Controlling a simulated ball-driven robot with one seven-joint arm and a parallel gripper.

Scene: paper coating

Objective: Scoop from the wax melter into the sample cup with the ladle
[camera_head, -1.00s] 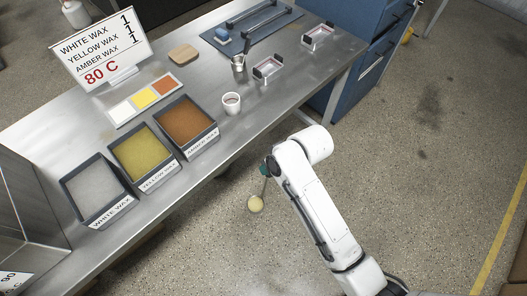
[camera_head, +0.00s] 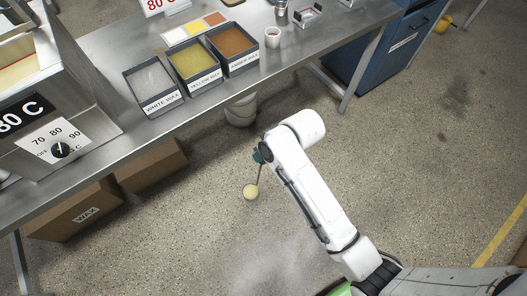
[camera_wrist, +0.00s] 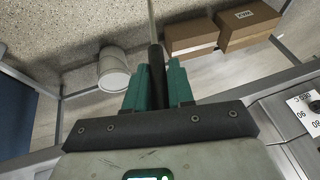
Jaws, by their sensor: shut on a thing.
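My gripper (camera_head: 258,156) is shut on the ladle, out over the floor in front of the bench. In the wrist view its teal fingers (camera_wrist: 158,88) close around the ladle's dark handle (camera_wrist: 156,60). The ladle bowl (camera_head: 251,192) hangs below the gripper and looks pale yellow; I cannot tell whether it holds wax. The wax melter (camera_head: 88,102), a steel box with an 80 C sign and a dial, stands at the left end of the bench. Its opening is cut off at the picture's edge. A small white cup (camera_head: 272,38), seemingly the sample cup, stands upright near the amber tray.
Labelled white (camera_head: 131,88), yellow (camera_head: 176,72) and amber (camera_head: 221,58) wax trays line the bench front. A white bucket (camera_head: 240,112) and cardboard boxes (camera_head: 75,208) stand below the bench. A blue cabinet (camera_head: 375,50) is at right. The floor around my arm is clear.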

